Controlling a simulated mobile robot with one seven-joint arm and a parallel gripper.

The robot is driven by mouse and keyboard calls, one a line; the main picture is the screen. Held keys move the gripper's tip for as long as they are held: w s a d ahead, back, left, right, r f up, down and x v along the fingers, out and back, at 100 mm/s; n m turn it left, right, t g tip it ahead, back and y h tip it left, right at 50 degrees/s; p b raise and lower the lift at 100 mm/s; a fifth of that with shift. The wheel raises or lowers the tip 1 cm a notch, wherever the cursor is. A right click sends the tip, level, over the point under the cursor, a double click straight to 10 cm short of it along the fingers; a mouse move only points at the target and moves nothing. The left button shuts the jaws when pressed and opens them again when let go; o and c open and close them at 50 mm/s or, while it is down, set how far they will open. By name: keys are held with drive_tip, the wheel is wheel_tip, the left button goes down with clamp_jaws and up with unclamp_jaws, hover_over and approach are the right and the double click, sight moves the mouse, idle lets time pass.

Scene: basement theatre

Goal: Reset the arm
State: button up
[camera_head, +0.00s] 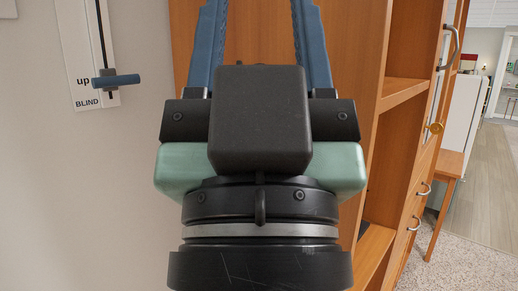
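My gripper (260,30) fills the middle of the head view, seen from behind its dark wrist. Its two blue fingers stand wide apart and point up and away from the camera. The fingertips are cut off by the top edge of the picture. The wood of a cabinet shows between the fingers, and nothing is seen held there. The green and black gripper body hides part of the cabinet.
A wooden cabinet (398,90) with open shelves stands close behind and right of my gripper. A blind switch panel (84,60) with a blue lever (116,80) is on the left wall. Carpet (462,262) shows at lower right, with a wooden floor (490,190) beyond.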

wheel_tip(320, 180, up, 12)
drive_tip(key=p, duration=1)
drive_tip(key=shift+f, duration=0.25)
